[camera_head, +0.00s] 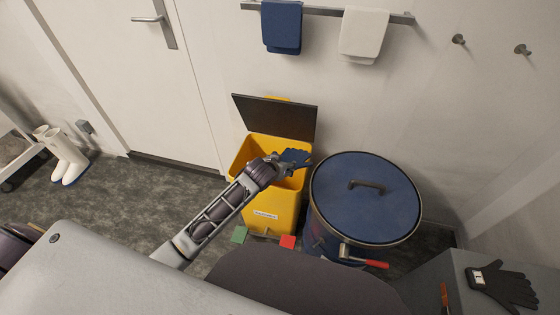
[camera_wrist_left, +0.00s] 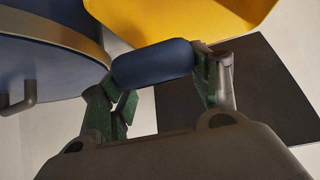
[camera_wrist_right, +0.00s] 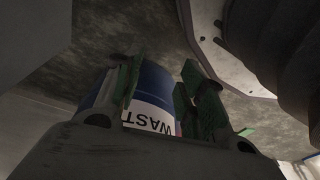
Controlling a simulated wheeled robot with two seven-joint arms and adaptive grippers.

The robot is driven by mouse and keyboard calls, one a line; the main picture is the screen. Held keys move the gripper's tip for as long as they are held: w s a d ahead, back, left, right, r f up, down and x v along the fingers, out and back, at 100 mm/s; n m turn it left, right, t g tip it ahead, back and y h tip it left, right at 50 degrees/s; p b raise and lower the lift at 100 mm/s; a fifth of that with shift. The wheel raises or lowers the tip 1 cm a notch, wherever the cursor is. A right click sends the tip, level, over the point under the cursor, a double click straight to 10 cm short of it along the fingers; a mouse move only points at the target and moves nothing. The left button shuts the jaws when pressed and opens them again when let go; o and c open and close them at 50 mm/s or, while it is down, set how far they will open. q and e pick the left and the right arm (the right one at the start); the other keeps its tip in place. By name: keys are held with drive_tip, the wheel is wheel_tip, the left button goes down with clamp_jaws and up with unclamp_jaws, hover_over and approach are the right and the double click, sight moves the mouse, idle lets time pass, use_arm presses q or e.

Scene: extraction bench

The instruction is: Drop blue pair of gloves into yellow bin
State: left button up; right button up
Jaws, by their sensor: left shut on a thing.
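The yellow bin (camera_head: 272,210) stands against the wall with its dark lid (camera_head: 275,118) raised. My left gripper (camera_head: 284,162) is over the bin's opening, towards its right side, and is shut on the blue pair of gloves (camera_head: 297,156). In the left wrist view the gloves (camera_wrist_left: 152,62) show as a blue roll between the two fingers, with the yellow bin (camera_wrist_left: 190,18) behind. My right gripper (camera_wrist_right: 160,90) shows only in its own wrist view. Its fingers are apart with nothing held between them, and a blue and white drum label lies beyond.
A blue lidded drum (camera_head: 366,200) with a red-handled tap stands close to the bin's right. A grey cabinet (camera_head: 440,275) at the lower right bears a black glove (camera_head: 505,287). White boots (camera_head: 64,155) stand far left. Towels hang from a rail (camera_head: 325,12) above.

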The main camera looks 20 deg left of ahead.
use_arm(q)
drive_tip(key=shift+s+d+r+g+p, duration=0.1)
drive_tip(key=shift+s+r+g+p, duration=0.15)
drive_tip(key=shift+r+g+p, duration=0.6)
drive_tip(key=shift+s+r+g+p, duration=0.1)
drive_tip(key=shift+s+g+p, duration=0.2)
drive_tip(key=shift+p, duration=1.15)
drive_tip(key=g+p, duration=0.1)
drive_tip(key=s+r+g+p, duration=0.1)
drive_tip(key=p, duration=0.1)
drive_tip(key=shift+a, duration=0.35)
drive_tip(key=shift+s+a+r+g+p, duration=0.4)
drive_tip(key=shift+r+g+p, duration=0.15)
drive_tip(key=shift+p, duration=0.65)
drive_tip(key=s+a+r+n+g+p, duration=0.1)
drive_tip(key=s+a+r+g+p, duration=0.3)
drive_tip(key=p, duration=0.5)
drive_tip(key=shift+s+a+r+y+p, duration=0.3)
drive_tip(key=shift+s+a+r+p, duration=0.15)
drive_tip(key=shift+a+r, duration=1)
use_arm(e)
drive_tip(key=s+d+r, duration=0.2)
drive_tip(key=s, duration=0.7)
drive_tip(key=s+d+r, duration=0.2)
drive_tip(key=s+d, duration=0.1)
drive_tip(key=s, duration=0.6)
drive_tip(key=shift+d+r+g, duration=0.15)
drive_tip(key=shift+d+g, duration=0.05)
drive_tip(key=shift+g, duration=0.1)
